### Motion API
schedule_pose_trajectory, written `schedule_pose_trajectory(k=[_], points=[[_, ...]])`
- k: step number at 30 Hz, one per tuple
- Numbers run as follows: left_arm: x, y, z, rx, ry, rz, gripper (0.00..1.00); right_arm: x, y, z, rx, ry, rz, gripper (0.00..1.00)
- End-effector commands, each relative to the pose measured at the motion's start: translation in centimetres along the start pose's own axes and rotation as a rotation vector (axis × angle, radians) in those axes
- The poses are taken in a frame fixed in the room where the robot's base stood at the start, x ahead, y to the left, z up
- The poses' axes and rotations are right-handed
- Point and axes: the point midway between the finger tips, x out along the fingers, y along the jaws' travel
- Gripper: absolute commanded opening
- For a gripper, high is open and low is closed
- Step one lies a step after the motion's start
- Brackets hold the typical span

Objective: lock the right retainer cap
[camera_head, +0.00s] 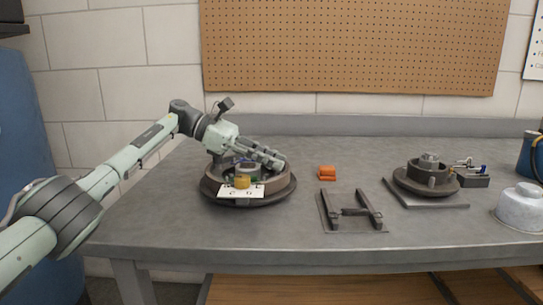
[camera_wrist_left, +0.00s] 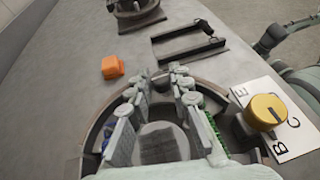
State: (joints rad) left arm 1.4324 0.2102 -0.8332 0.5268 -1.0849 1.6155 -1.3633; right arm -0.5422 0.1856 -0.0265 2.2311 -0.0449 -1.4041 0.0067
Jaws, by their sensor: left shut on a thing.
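My left gripper (camera_head: 274,160) reaches over a round dark housing (camera_head: 216,192) on the left of the bench. It is shut on a small grey, rounded piece, apparently the retainer cap (camera_wrist_left: 161,84), at the housing's rim in the left wrist view. The fingers (camera_wrist_left: 172,76) hide most of this piece, so I cannot tell its lock state. A yellow knob (camera_head: 242,181) stands at the front of the housing beside a white card (camera_head: 240,191) with letters. The knob also shows in the left wrist view (camera_wrist_left: 268,110).
An orange block (camera_head: 327,173) lies right of the housing. A dark two-bar bracket (camera_head: 351,212) lies further right. A second round assembly (camera_head: 426,182) stands on a plate, near a white domed part (camera_head: 521,206). The front bench strip is clear.

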Motion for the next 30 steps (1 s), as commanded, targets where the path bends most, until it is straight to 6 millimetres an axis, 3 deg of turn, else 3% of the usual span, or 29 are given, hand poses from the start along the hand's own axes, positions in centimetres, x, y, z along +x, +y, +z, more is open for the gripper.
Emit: schedule_pose_trajectory(k=[14,15,20,30], points=[[0.05,0.00,-0.04,0.003,0.001,-0.007,0.00,0.31,-0.08,-0.01,0.000,0.000,-0.002,0.22],[0.05,0.00,-0.04,0.003,0.001,-0.007,0.21,0.31,-0.08,-0.01,0.000,0.000,-0.002,0.22],[0.04,0.00,-0.04,0.003,0.001,-0.007,0.41,0.30,-0.08,-0.01,0.000,0.000,-0.002,0.22],[-0.11,0.02,0.31,0.003,0.001,-0.006,0.41,0.31,-0.08,-0.04,0.001,0.000,-0.002,0.22]])
